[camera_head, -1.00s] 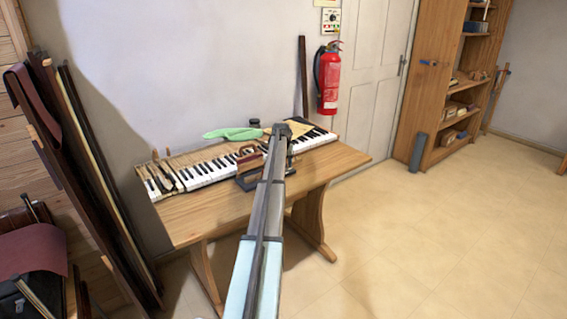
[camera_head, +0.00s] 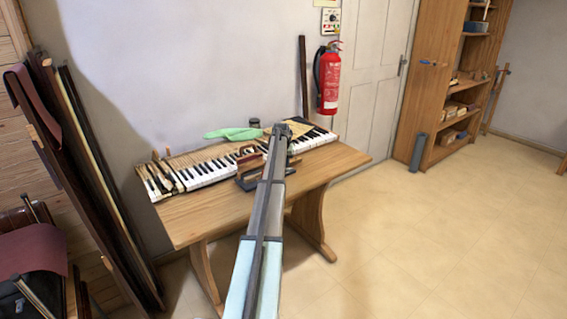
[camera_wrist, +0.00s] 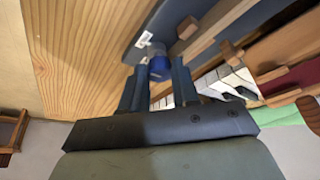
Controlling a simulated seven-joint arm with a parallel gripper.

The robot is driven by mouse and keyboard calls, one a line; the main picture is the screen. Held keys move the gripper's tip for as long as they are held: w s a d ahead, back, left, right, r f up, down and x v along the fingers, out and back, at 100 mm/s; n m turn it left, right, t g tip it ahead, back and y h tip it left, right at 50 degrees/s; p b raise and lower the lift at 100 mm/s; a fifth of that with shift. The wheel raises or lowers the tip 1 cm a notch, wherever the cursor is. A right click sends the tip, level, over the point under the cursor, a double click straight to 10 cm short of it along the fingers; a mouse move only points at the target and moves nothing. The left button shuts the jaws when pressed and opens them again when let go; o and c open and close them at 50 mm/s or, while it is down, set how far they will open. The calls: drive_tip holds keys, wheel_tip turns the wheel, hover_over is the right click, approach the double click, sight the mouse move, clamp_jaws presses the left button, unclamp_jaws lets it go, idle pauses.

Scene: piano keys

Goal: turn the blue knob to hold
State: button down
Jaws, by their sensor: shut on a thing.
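The blue knob (camera_wrist: 160,66) sits at the end of a dark blue-grey fixture (camera_wrist: 163,26) in the wrist view. A small white label (camera_wrist: 144,40) is on the fixture beside the knob; its text is too small to read. My gripper (camera_wrist: 158,78) has one finger on each side of the knob and is shut on it. The knob's pointer and setting cannot be made out. In the head view my gripper (camera_head: 281,130) is over the right part of the table, and my arm hides the knob there.
A wooden table (camera_head: 330,163) carries a piano keyboard (camera_head: 205,172), with wooden parts in front of it. A green cloth (camera_head: 235,133) and a dark jar (camera_head: 254,123) lie behind the keys. A red fire extinguisher (camera_head: 328,80) hangs on the wall. Open floor lies to the right.

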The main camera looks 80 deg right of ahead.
drive_tip(key=n+t, duration=0.1)
drive_tip(key=n, duration=0.3)
drive_tip(key=shift+s+d+t, duration=0.1)
drive_tip(key=shift+s+t, duration=0.1)
drive_tip(key=shift+t, duration=0.2)
drive_tip(key=n, duration=0.2)
drive_tip(key=n+t+y, duration=0.1)
drive_tip(key=n, duration=0.1)
drive_tip(key=shift+s+d+n, duration=0.15)
drive_tip(key=shift+n, duration=0.25)
drive_tip(key=n+y, duration=0.1)
drive_tip(key=n, duration=0.1)
drive_tip(key=n+t, duration=0.1)
drive_tip(key=n, duration=0.1)
drive_tip(key=shift+d+y, duration=0.15)
drive_tip(key=shift+y, duration=0.25)
drive_tip(key=shift+s+d+n+t+y, duration=0.15)
drive_tip(key=shift+n+y, duration=0.3)
drive_tip(key=shift+n, duration=0.8)
drive_tip(key=shift+w+a+n+t+y, duration=0.1)
drive_tip(key=shift+n+t+y, duration=0.25)
drive_tip(key=shift+n, duration=0.9)
drive_tip(key=c, duration=0.8)
unclamp_jaws()
drive_tip(key=shift+c, duration=0.2)
